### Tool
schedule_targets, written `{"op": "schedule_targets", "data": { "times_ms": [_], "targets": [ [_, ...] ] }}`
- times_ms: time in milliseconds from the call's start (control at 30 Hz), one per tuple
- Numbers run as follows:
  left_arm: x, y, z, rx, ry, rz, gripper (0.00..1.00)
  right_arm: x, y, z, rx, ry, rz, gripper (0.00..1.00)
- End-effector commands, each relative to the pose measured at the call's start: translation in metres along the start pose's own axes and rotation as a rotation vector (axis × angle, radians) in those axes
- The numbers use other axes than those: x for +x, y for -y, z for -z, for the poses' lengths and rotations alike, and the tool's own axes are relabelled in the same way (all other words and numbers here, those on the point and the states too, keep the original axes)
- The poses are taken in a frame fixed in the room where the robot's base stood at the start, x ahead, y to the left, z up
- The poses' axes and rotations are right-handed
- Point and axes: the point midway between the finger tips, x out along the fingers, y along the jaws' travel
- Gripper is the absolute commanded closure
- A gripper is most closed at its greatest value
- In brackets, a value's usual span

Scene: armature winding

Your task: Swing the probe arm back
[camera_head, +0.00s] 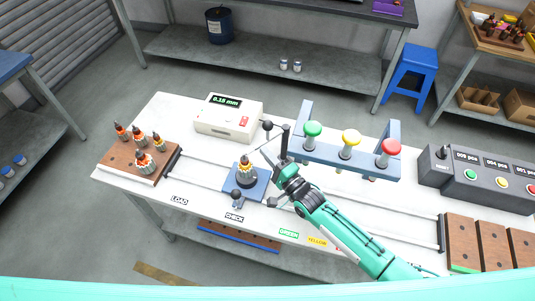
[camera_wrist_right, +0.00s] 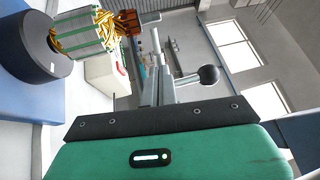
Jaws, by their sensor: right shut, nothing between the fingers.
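My right gripper (camera_head: 268,157) reaches in from the lower right and is shut, with nothing between its fingers. Its fingers are close to the right of the check station. The probe arm shows as a thin rod with a black ball knob (camera_head: 267,125), beside a dark upright post (camera_head: 285,138) just behind my gripper. A black ball on a rod (camera_wrist_right: 209,75) also shows in the right wrist view, beyond the fingers. An armature with copper windings (camera_head: 246,175) stands upright on the blue check fixture (camera_head: 258,189); it is large in the wrist view (camera_wrist_right: 88,34). Contact between gripper and probe arm cannot be told.
A gauge box (camera_head: 228,119) reading 0.15 mm stands behind. A blue rack (camera_head: 324,151) with green, yellow and red knobs stands right of the gripper. Several armatures sit on a wooden tray (camera_head: 118,158) at left. A counter box (camera_head: 480,178) and wooden trays (camera_head: 493,245) are at right.

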Motion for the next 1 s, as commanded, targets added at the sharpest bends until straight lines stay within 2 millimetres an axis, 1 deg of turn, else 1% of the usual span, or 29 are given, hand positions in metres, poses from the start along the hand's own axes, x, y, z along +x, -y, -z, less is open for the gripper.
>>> {"op": "schedule_targets", "data": {
  "times_ms": [167,500,600,733,1000],
  "targets": [
    [0.007,-0.001,-0.001,0.000,0.001,0.000,1.00,0.005,-0.003,-0.002,0.001,0.000,0.001,1.00],
    [0.024,-0.001,-0.003,0.001,0.001,-0.001,1.00,0.028,-0.007,-0.006,0.000,0.001,0.002,1.00],
    [0.029,-0.001,-0.004,0.001,0.002,-0.001,1.00,0.035,-0.009,-0.010,0.001,-0.060,0.003,1.00],
    [0.035,-0.003,-0.004,0.000,0.002,-0.002,1.00,0.045,-0.011,-0.007,-0.019,-0.137,0.002,1.00],
    [0.051,-0.002,-0.007,0.001,0.003,-0.002,1.00,0.065,-0.015,-0.003,-0.026,-0.128,0.003,1.00]
  ]
}}
